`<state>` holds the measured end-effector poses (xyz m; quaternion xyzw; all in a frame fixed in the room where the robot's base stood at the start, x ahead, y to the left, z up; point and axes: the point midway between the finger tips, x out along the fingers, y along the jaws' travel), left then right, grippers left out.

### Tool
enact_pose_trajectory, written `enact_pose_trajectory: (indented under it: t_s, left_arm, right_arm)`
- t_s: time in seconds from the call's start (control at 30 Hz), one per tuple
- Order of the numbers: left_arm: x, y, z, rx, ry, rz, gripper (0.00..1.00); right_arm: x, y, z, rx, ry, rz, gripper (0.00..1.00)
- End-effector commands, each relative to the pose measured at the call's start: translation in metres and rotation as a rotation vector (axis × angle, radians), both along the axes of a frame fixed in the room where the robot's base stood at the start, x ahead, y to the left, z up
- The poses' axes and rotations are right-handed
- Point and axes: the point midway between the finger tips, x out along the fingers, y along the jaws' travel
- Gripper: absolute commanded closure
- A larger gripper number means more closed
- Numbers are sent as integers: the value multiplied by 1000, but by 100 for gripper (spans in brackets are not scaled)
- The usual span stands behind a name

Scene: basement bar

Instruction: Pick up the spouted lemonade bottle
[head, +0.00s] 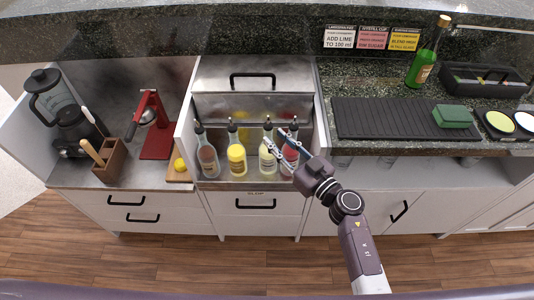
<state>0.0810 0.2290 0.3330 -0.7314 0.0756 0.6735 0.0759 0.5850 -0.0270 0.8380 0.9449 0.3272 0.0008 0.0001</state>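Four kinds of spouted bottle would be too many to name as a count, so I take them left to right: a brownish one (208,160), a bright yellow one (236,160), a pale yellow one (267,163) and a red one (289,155). They stand upright in a row in a steel well. Their labels are too small to read, so I cannot tell surely which is lemonade. My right gripper (275,138) is open, its fingers reaching left across the red and pale yellow bottles. I cannot tell whether it touches either. My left gripper is out of view.
A steel lid (252,82) with a black handle is behind the bottles. A red citrus press (155,130), a wooden box (109,160) and a blender (58,105) stand left. A black mat (385,118) and green bottle (427,58) are on the right counter.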

Motion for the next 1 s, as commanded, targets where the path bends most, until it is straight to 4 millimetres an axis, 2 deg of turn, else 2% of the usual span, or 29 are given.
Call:
enact_pose_trajectory:
  t_s: [0.1, 0.2, 0.33, 0.57, 0.8, 1.0]
  left_arm:
    - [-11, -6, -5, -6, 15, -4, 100]
    - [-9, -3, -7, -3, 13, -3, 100]
    - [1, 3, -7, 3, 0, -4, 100]
    - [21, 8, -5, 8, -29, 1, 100]
    - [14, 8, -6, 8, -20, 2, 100]
    - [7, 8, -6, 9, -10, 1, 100]
  right_arm:
    - [17, 11, -2, 5, -1, 0, 73]
    - [28, 20, -2, 3, -1, 1, 73]
    - [36, 26, -3, 1, 0, 0, 73]
    - [36, 26, -2, 1, 0, 0, 73]
    - [36, 26, -2, 1, 1, 0, 98]
    - [36, 26, -3, 1, 1, 0, 100]
